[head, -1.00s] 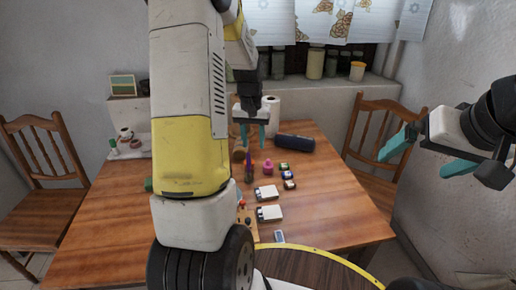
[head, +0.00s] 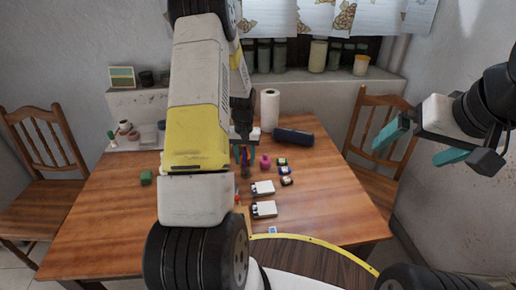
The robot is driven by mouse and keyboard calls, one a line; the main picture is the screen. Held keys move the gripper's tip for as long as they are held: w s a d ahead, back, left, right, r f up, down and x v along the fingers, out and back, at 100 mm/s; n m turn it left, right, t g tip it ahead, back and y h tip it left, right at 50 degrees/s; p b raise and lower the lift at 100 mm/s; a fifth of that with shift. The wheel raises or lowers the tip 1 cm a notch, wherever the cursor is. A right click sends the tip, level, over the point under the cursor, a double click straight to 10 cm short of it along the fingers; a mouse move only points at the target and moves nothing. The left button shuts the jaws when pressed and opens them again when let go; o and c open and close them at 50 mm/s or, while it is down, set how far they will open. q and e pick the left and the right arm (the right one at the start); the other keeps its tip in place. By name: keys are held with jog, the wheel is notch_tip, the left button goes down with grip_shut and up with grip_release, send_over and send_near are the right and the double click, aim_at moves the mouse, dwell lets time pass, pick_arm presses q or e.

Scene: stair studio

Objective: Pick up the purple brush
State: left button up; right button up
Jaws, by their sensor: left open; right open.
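A small cluster of upright, thin, colored items (head: 245,168), including purple and red parts, stands near the middle of the wooden table (head: 330,205). The purple brush seems to be among them, but it is too small to pick out surely. My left arm hides part of the table to the left. My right gripper (head: 415,146) is open and empty, in the air at the right.
A pink bottle (head: 265,162) and several small jars (head: 284,171) stand close right of the cluster. Two white boxes (head: 263,188) lie nearer. A paper towel roll (head: 270,108) and a dark blue cylinder (head: 293,137) are behind. A green block (head: 146,177) lies left. The table's right side is clear.

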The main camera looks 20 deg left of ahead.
aim_at(245, 147)
pick_arm(q)
grip_shut()
jog(key=shift+r, duration=0.1)
notch_tip(245, 147, up, 10)
jog(key=shift+f, duration=0.1)
dwell(0.5)
